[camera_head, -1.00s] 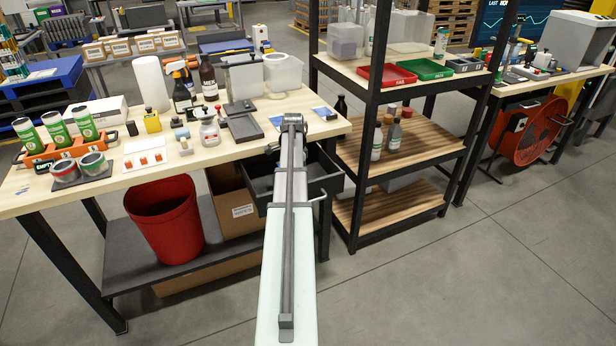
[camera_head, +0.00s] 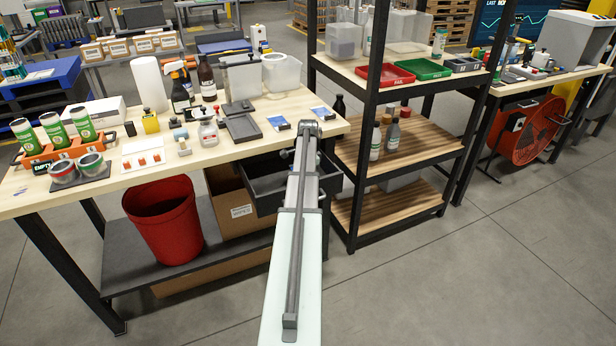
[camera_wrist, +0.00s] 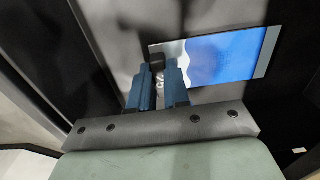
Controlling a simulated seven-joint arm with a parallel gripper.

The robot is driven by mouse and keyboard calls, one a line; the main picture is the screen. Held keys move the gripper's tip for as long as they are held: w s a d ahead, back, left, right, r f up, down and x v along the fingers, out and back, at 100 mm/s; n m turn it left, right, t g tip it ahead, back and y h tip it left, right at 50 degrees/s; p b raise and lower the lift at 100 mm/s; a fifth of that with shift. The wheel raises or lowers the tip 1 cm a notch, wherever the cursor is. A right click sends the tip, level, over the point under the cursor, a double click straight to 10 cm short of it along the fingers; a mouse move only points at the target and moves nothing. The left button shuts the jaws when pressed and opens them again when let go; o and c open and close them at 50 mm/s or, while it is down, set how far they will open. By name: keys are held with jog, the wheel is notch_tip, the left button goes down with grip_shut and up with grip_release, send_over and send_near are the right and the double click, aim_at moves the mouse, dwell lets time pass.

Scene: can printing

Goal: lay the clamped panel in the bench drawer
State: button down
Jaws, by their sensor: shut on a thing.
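The clamped panel (camera_wrist: 222,56) is a flat plate with a blue and white print and pale end strips, in the wrist view. My gripper (camera_wrist: 158,88) has blue fingers close together at the panel's left part, shut on it by a small grey and dark piece. The fingers hide that end of the panel. Behind it lies a grey surface with dark walls. In the head view the dark bench drawer (camera_head: 265,198) is pulled out under the bench top. Contact between panel and drawer floor cannot be told.
The bench top (camera_head: 225,150) overhangs the drawer. Two small blue-printed cards lie near its right end, one of them a card (camera_head: 278,124) left of my arm. A red bin (camera_head: 165,225) stands below left. A black-framed shelf rack (camera_head: 362,150) stands close on the right.

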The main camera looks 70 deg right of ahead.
jog(key=shift+f, duration=0.15)
jog(key=c, duration=1.1)
grip_release()
notch_tip(320, 180, up, 12)
